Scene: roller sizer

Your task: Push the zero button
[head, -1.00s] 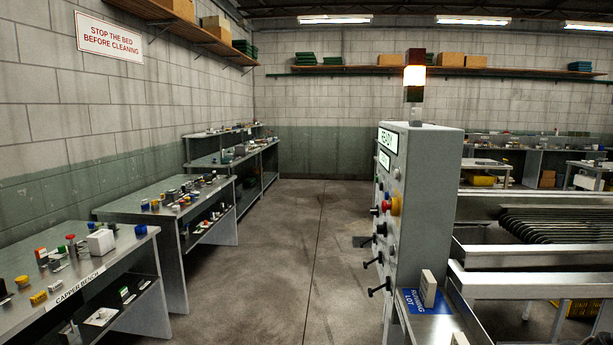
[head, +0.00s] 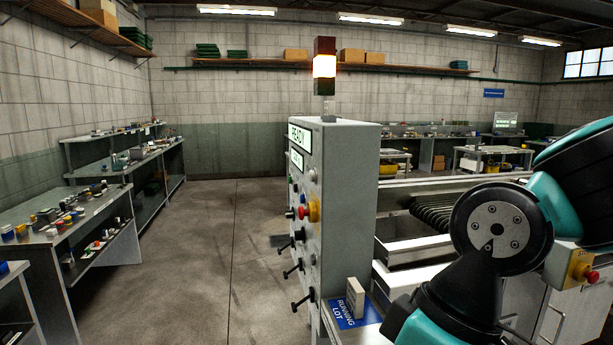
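A grey control cabinet (head: 345,200) stands in the middle of the head view, its control face turned left and seen at a steep slant. The face carries a lit display reading READY (head: 300,135), a second lit display below it, a red knob on a yellow base (head: 312,211), several small buttons and several black handles (head: 297,305). I cannot tell which control is the zero button; labels are too small to read. My arm's teal and black links show at the right. My gripper is not in view.
A stack light (head: 324,66) glows on the cabinet. A blue RUNNING LOT plate (head: 352,318) with a small upright block (head: 355,297) sits on a ledge at the cabinet's foot. Cluttered benches (head: 70,225) line the left. The floor (head: 205,240) between is clear.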

